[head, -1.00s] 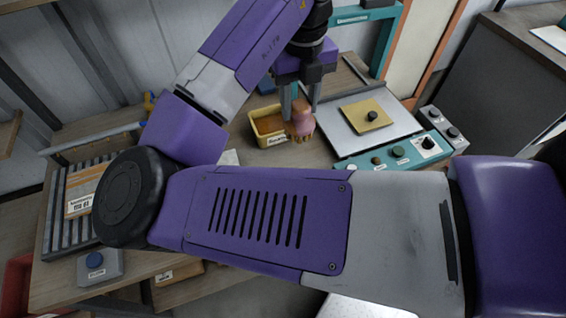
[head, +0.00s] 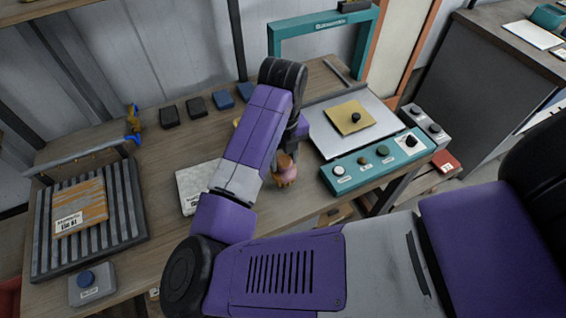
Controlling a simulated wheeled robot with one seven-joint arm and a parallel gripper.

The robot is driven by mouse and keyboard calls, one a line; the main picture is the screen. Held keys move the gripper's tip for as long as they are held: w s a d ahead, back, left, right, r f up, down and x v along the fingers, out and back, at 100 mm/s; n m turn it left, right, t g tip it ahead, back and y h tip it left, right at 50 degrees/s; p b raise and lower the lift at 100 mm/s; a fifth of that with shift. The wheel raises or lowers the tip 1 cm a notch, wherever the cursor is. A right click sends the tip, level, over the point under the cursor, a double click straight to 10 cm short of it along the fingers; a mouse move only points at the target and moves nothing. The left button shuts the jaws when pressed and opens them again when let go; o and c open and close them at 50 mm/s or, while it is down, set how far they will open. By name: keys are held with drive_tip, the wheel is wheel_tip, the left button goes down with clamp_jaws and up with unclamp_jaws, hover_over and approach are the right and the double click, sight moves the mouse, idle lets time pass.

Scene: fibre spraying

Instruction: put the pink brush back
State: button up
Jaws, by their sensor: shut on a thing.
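The pink brush (head: 286,174), with a brownish top and a pinkish lower part, shows just right of my forearm, near the front edge of the wooden bench. My gripper (head: 278,160) is mostly hidden behind my own arm; only a dark part of it shows next to the brush. It is shut on the brush. I cannot tell whether the brush touches the bench. A sliver of the yellow tray (head: 236,123) shows at the left edge of my arm; the rest of it is hidden.
Several dark and blue blocks (head: 196,107) stand along the bench's back. A pale speckled sheet (head: 196,186) lies left of my arm. A ribbed rack (head: 124,212) is at far left. A teal control box (head: 372,166) and plate with yellow square (head: 349,117) are at right.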

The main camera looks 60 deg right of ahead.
drive_tip(key=shift+f, duration=1.2)
drive_tip(key=shift+f, duration=0.15)
drive_tip(key=o, duration=1.2)
